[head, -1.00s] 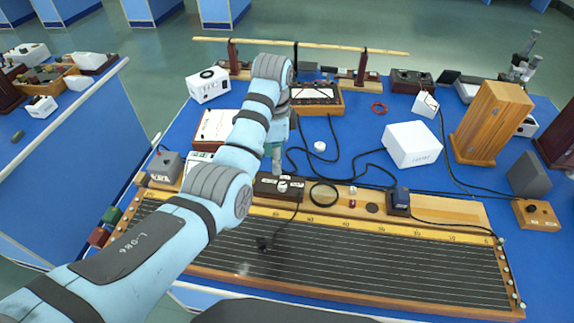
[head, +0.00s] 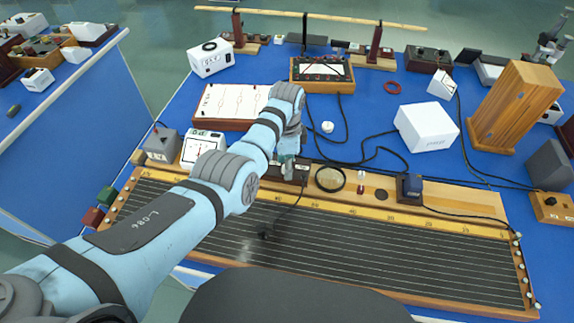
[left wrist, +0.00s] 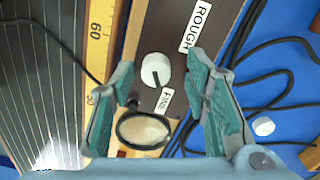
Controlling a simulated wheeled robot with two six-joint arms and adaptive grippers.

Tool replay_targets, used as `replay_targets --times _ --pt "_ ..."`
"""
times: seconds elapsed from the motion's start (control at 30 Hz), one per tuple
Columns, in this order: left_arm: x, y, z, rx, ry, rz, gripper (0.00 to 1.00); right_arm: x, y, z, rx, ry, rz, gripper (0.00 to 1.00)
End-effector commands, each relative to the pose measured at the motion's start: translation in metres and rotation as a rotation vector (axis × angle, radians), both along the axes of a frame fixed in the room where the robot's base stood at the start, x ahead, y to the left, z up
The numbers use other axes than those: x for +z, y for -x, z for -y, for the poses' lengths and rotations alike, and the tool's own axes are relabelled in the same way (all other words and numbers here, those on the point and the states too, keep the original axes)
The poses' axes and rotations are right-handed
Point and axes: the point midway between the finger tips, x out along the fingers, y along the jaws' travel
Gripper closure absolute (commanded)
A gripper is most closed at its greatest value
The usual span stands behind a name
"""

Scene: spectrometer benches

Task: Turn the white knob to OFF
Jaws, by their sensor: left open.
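The white knob (left wrist: 155,70) sits on a dark box (left wrist: 150,30) labelled FINE and ROUGH. It has a dark pointer line towards the FINE side; no OFF mark is readable. In the head view the dark box (head: 302,172) is partly covered by my left gripper (head: 287,168), and the knob is hidden there. In the left wrist view my open left gripper (left wrist: 160,66) has its green fingers on either side of the knob, with visible gaps. I cannot tell how far above it the tips are. My right gripper is not in view.
A round lens (head: 330,178) stands beside the box, and a long wired board (head: 370,235) lies in front. A small loose white piece (head: 327,127) and black cables (head: 365,160) lie behind. A white box (head: 426,127) stands to the right.

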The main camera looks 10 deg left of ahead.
Motion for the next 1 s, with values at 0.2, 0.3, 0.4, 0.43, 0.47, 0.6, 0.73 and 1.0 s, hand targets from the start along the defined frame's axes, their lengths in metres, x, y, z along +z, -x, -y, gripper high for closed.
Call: replay_targets --times 0.2,0.3,0.4,0.43,0.47,0.6,0.73,1.0 --pt "0.001 -0.0001 0.0 0.0 0.0 0.0 0.59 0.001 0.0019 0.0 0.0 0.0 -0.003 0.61" --pt "0.0012 -0.0001 0.0 0.0 0.0 0.0 0.75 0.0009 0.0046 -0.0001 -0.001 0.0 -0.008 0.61" --pt "0.0013 -0.0001 0.0 0.0 0.0 0.0 0.91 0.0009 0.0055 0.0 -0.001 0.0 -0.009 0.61" --pt "0.0013 0.0 0.0 0.0 0.0 0.0 0.96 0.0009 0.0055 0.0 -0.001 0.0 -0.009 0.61" --pt "0.0012 0.0001 0.0001 0.0 0.0 0.0 1.0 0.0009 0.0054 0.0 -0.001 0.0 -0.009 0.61" --pt "0.001 0.0002 0.0002 0.001 0.0 0.0 1.0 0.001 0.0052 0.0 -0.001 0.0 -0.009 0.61" --pt "0.0011 0.0003 0.0002 0.012 0.0 -0.001 1.0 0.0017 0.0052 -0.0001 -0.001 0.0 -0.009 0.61" --pt "0.0019 0.0004 0.0004 0.114 0.0 -0.003 1.0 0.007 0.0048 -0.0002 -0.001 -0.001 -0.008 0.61"
